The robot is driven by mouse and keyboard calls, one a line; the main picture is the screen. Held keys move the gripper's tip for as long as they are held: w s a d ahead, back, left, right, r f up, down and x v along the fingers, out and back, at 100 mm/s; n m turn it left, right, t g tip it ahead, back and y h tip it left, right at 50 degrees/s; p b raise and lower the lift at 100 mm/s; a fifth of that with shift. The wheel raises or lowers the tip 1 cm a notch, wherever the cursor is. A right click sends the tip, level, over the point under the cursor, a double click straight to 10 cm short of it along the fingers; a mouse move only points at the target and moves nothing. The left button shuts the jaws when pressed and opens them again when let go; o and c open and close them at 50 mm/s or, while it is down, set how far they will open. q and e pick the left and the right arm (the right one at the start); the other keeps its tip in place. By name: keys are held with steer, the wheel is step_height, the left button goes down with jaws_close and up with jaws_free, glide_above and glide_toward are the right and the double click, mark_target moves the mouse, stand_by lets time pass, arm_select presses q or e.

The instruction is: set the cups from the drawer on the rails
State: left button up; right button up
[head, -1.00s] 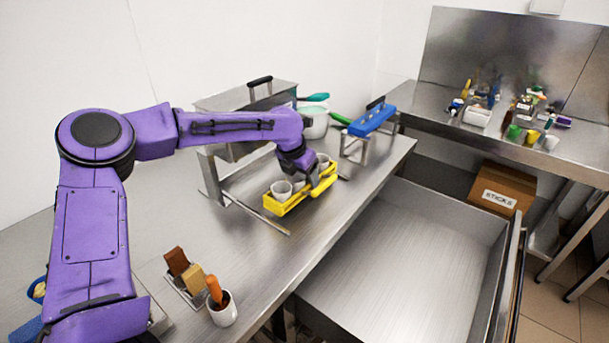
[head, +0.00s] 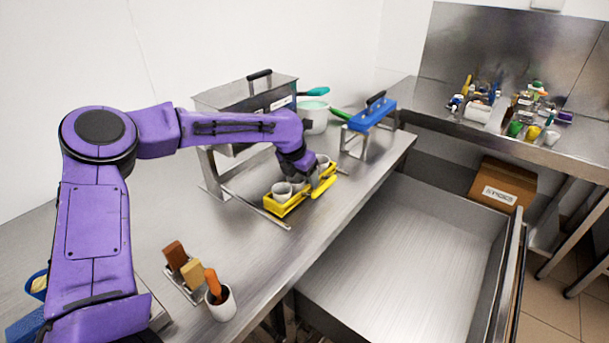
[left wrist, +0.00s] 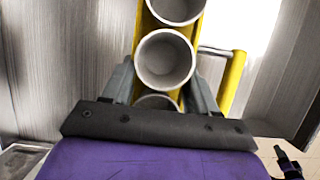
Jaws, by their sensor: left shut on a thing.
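A yellow rack (head: 286,209) holds several white cups in a row, mouths up. It is over the steel counter near its front edge, in front of the lidded steel machine; I cannot tell whether it rests there. One cup (head: 282,189) shows at its left end, another (head: 322,161) beyond the gripper. My left gripper (head: 312,182) is over the rack. In the left wrist view its fingers (left wrist: 162,88) sit on both sides of the yellow walls, shut on the rack; a cup (left wrist: 166,60) shows just beyond. The open drawer (head: 410,260) is empty. The rails are not clearly seen.
The steel machine (head: 245,98) stands behind the rack, with a pale green tub (head: 313,118) beside it. A blue-topped stand (head: 372,115) is farther right. A white cup with an orange-handled tool (head: 221,304) and small blocks (head: 183,266) are in front. A cardboard box (head: 503,184) is under the far counter.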

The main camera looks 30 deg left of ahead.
arm_select(q)
steer(key=shift+f, duration=0.3)
stand_by(0.5)
steer(key=o, duration=1.2)
steer(key=shift+r, duration=0.1)
steer(key=v, duration=1)
steer(key=shift+r, duration=0.15)
